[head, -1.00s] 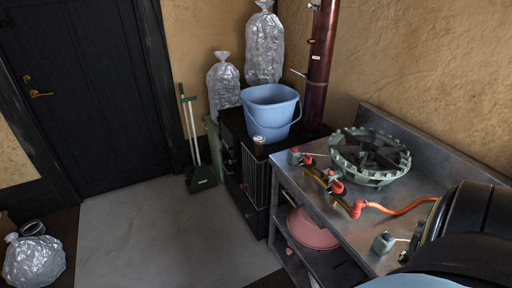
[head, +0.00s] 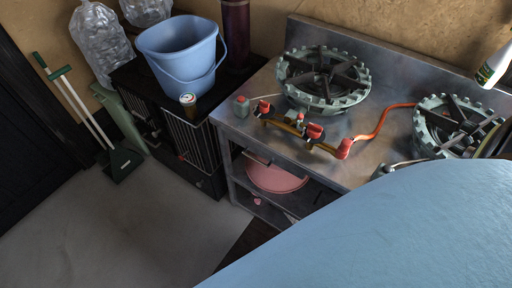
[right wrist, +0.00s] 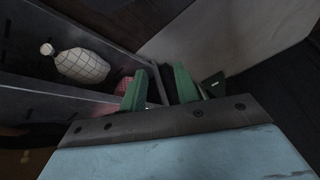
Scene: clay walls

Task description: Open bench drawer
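A metal bench (head: 245,139) stands at right in the head view, with gas burners on its top and an open shelf below. No drawer front can be made out; my light blue arm hides the bench's near right part. In the right wrist view my right gripper (right wrist: 160,88) shows two green fingers standing apart with nothing held between them. A grey shelf or compartment (right wrist: 40,95) lies left of the fingers, holding a pale netted bottle (right wrist: 80,65) and a red checked item (right wrist: 124,86). My left gripper is not in view.
An orange hose (head: 377,122) crosses the bench top. The grey floor (head: 110,225) at lower left is clear.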

